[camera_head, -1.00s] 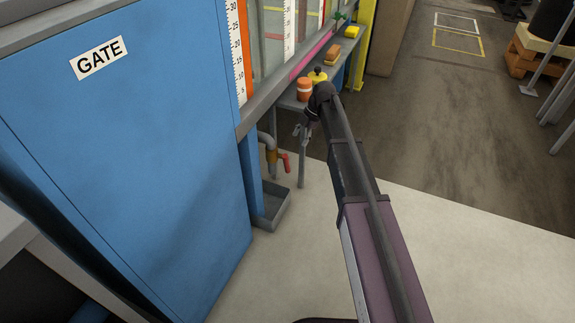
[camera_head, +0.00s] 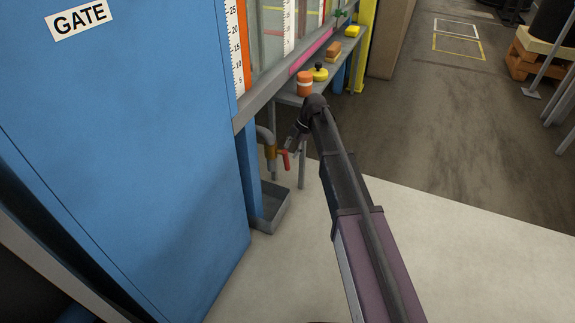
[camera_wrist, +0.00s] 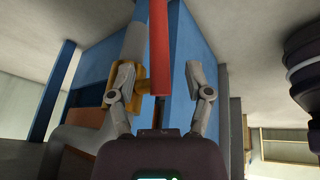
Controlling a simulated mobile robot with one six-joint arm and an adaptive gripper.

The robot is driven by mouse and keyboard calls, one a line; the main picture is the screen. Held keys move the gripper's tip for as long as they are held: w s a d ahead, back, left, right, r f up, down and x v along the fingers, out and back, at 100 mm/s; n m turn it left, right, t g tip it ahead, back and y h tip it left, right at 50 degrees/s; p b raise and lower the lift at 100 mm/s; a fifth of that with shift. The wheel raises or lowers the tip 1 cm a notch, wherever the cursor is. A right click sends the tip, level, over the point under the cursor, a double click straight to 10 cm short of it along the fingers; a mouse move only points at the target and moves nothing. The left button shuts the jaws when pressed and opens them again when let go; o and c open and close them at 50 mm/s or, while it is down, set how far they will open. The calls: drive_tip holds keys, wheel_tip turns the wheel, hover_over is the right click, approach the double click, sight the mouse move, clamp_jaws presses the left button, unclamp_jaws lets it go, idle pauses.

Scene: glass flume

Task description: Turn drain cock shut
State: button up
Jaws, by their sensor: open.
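The drain cock has a brass body (camera_head: 270,152) on a grey pipe (camera_head: 264,135) and a red lever (camera_head: 285,160), at the lower corner of the blue cabinet. My gripper (camera_head: 291,146) is right beside the lever in the head view, small and partly dark there. In the wrist view my gripper (camera_wrist: 159,76) is open, with one finger on each side of the red lever (camera_wrist: 159,40). The lever runs up the picture between the fingers, with gaps to both. The brass body (camera_wrist: 136,82) is close behind the left finger.
A grey tray (camera_head: 283,212) stands on the floor under the cock. The blue GATE cabinet (camera_head: 130,140) fills the left. A shelf above holds an orange jar (camera_head: 305,83), a yellow item (camera_head: 320,74) and sponges. The pale floor to the right is clear.

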sight(286, 169)
drive_tip(key=shift+b+x, duration=2.05)
drive_tip(key=shift+x, duration=0.55)
